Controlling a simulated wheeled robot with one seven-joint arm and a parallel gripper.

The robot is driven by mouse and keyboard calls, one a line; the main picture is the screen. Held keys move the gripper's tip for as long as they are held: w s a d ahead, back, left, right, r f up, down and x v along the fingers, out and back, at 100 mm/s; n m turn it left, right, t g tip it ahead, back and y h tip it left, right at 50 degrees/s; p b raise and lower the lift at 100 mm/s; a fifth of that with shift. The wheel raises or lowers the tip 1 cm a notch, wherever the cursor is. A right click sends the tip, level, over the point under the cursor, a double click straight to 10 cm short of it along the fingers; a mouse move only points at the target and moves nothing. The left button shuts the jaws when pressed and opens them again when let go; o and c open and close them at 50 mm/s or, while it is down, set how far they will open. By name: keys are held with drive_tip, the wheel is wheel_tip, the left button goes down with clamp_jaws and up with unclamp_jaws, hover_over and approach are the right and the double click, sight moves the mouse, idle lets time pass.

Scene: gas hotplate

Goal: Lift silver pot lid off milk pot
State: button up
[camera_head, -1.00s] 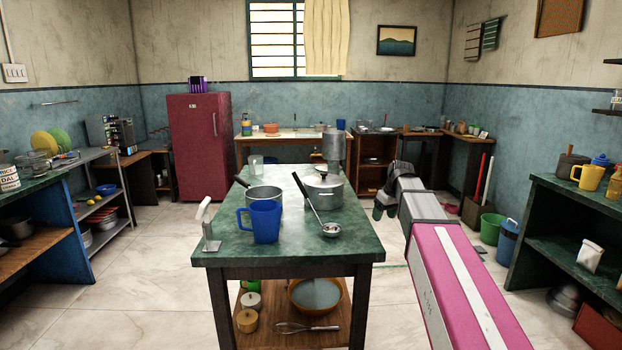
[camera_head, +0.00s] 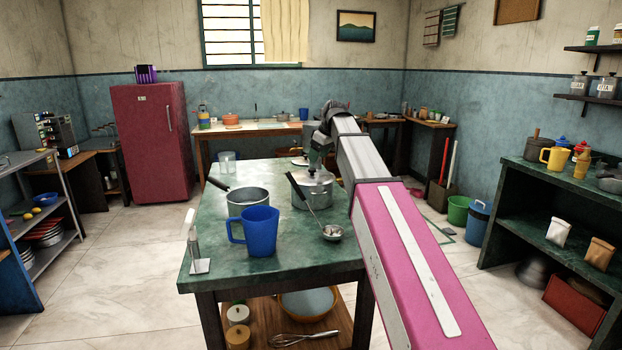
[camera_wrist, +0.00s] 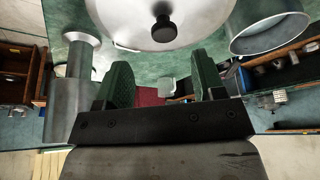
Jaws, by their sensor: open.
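The silver lid (camera_head: 314,176) sits on the silver milk pot (camera_head: 312,196) on the green tabletop, right of an open pot. In the wrist view the lid (camera_wrist: 130,20) fills the top middle, with its round black knob (camera_wrist: 162,28) in full sight. My gripper (camera_head: 318,158) is above the pot's far side in the head view, with the arm reaching in from the right. In the wrist view my gripper (camera_wrist: 163,80) is open, its two green fingers apart and empty, short of the knob. The pot's far side is partly hidden.
A ladle (camera_head: 331,231) leans near the pot's front. A blue mug (camera_head: 256,230) and an open pot (camera_head: 246,197) stand to the left. A silver cylinder (camera_wrist: 62,115) is near my gripper's left in the wrist view. The table's (camera_head: 290,262) front right is clear.

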sight(312, 169)
drive_tip(key=shift+s+x, duration=0.2)
drive_tip(key=shift+x, duration=1.3)
drive_tip(key=shift+s+x, duration=0.15)
drive_tip(key=shift+x, duration=1.35)
drive_tip(key=c, duration=1)
